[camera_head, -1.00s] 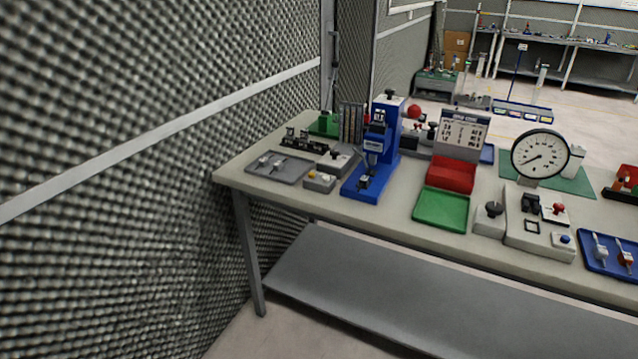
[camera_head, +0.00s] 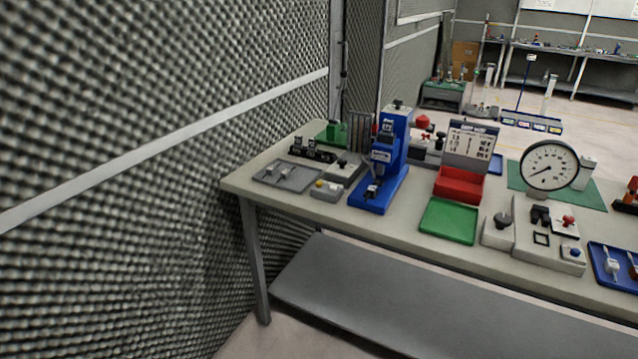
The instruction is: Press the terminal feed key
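Neither of my grippers shows in the head view. A blue bench press (camera_head: 391,160) stands upright on the workbench (camera_head: 408,225). Left of it is a small grey box with a yellow button (camera_head: 319,184) on top. Further right, a light grey control box (camera_head: 549,250) carries a blue button (camera_head: 575,252), a red knob (camera_head: 568,221) and a black part. I cannot tell which of these buttons is the terminal feed key, as no lettering on them is readable. Nothing touches either button.
A grey tray (camera_head: 288,176), a green tray (camera_head: 449,220), a red bin (camera_head: 459,186), a round dial gauge (camera_head: 549,166) and a blue tray (camera_head: 616,267) crowd the bench. A textured wall (camera_head: 130,200) borders its left end. A lower shelf (camera_head: 390,300) runs beneath.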

